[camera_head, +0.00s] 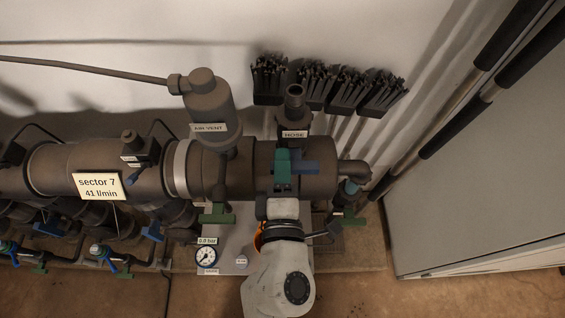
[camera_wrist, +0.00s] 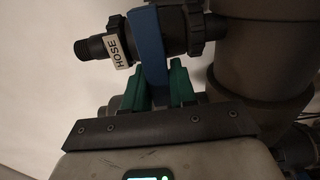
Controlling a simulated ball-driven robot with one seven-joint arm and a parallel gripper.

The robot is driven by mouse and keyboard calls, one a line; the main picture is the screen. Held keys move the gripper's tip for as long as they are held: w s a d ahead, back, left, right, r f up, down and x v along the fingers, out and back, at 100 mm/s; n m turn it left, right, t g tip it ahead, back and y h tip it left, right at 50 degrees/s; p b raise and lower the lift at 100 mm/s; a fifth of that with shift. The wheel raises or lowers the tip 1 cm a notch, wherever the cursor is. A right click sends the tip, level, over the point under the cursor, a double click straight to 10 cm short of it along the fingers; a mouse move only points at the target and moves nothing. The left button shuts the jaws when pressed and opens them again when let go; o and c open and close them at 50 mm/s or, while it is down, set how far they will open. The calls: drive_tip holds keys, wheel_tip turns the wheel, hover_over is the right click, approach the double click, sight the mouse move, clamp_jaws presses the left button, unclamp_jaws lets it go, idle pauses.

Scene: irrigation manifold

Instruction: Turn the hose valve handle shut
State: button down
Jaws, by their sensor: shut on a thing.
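The hose valve is a dark fitting with a white HOSE label (camera_head: 294,134), above the thick grey pipe. Its blue handle (camera_head: 307,166) shows partly beside the teal fingers of my gripper (camera_head: 283,172). In the wrist view the blue handle (camera_wrist: 149,40) runs from the valve body, beside the HOSE label (camera_wrist: 117,51), down between the two teal fingers of my gripper (camera_wrist: 164,84). The gripper is shut on the handle. The handle's lower end is hidden by the fingers and the gripper body.
An air vent (camera_head: 208,110) stands left of the hose valve. Several black brushes (camera_head: 330,88) hang on the wall behind. A pressure gauge (camera_head: 206,257) sits at lower left of my arm. A grey cabinet (camera_head: 480,180) and long-handled tools (camera_head: 458,122) stand at right.

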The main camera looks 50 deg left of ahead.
drive_tip(key=shift+s+f, duration=0.1)
drive_tip(key=c, duration=1)
unclamp_jaws()
drive_tip(key=b+v, duration=0.1)
drive_tip(key=v, duration=0.9)
drive_tip(key=shift+s+d, duration=0.25)
drive_tip(key=shift+w+d, duration=0.1)
drive_tip(key=w+d+f+m+t+h, duration=0.35)
drive_tip(key=w+d+m+h, duration=0.45)
drive_tip(key=d, duration=0.3)
drive_tip(key=w+d+f+m+g+h, duration=0.25)
drive_tip(key=d+m, duration=0.25)
drive_tip(key=d, duration=0.3)
drive_tip(key=w+d+f+m+g+h, duration=0.1)
drive_tip(key=d+f+m+g+h, duration=0.2)
drive_tip(key=d, duration=0.5)
drive_tip(key=s+d+f+m+g, duration=0.4)
drive_tip(key=s+d+m, duration=0.2)
drive_tip(key=s, duration=0.1)
drive_tip(key=s+d+f+m+g, duration=0.4)
drive_tip(key=s+d+f+m, duration=0.1)
drive_tip(key=s+d+m, duration=0.1)
drive_tip(key=shift+s+d+g, duration=0.3)
drive_tip(key=shift+s+d, duration=0.4)
drive_tip(key=shift+s, duration=0.1)
